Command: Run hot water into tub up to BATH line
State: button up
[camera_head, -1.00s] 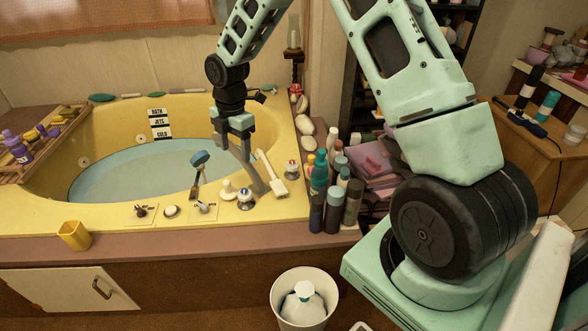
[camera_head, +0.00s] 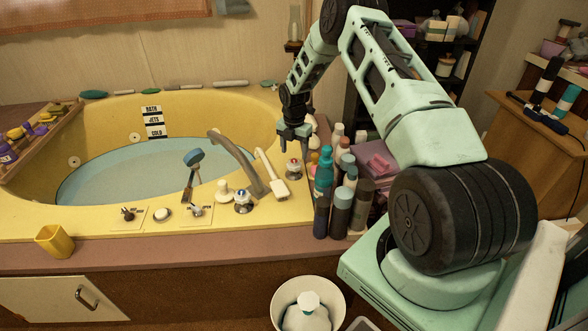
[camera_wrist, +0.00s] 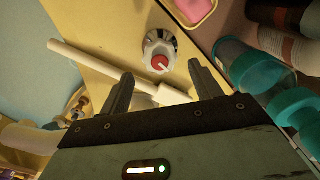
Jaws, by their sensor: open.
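The yellow corner tub (camera_head: 110,112) holds pale blue water (camera_head: 130,175). Its far edge lies just below the lowest of three wall labels, BATH (camera_head: 152,107), JETS and COLD. A red-capped knob (camera_head: 293,168) and a blue-capped knob (camera_head: 243,201) stand on the tub's right rim, near a curved spout (camera_head: 238,160). No stream from the spout is visible. My gripper (camera_head: 293,150) is open and empty above the red-capped knob. In the wrist view, the red-capped knob (camera_wrist: 160,55) shows just beyond my gripper's fingertips (camera_wrist: 162,82), roughly between them and apart from them.
A white hand shower (camera_head: 270,175) lies left of the red-capped knob. Several bottles (camera_head: 341,210) crowd close on its right. A yellow cup (camera_head: 54,241) stands on the front ledge, and a white bin (camera_head: 308,290) stands below. The rim's front left is mostly clear.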

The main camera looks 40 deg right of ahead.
aim_at(294, 160)
jog(key=m+b, duration=0.1)
jog(key=m, duration=0.5)
jog(key=shift+f+b, duration=0.15)
jog(key=shift+b, duration=0.15)
jog(key=m, duration=0.4)
jog(key=shift+f+m+b, duration=0.25)
jog(key=shift+m+b, duration=0.2)
jog(key=shift+m, duration=0.25)
jog(key=shift+f+b, duration=1.55)
jog(key=shift+f, duration=1.6)
jog(key=shift+c, duration=0.3)
jog(key=c, duration=0.9)
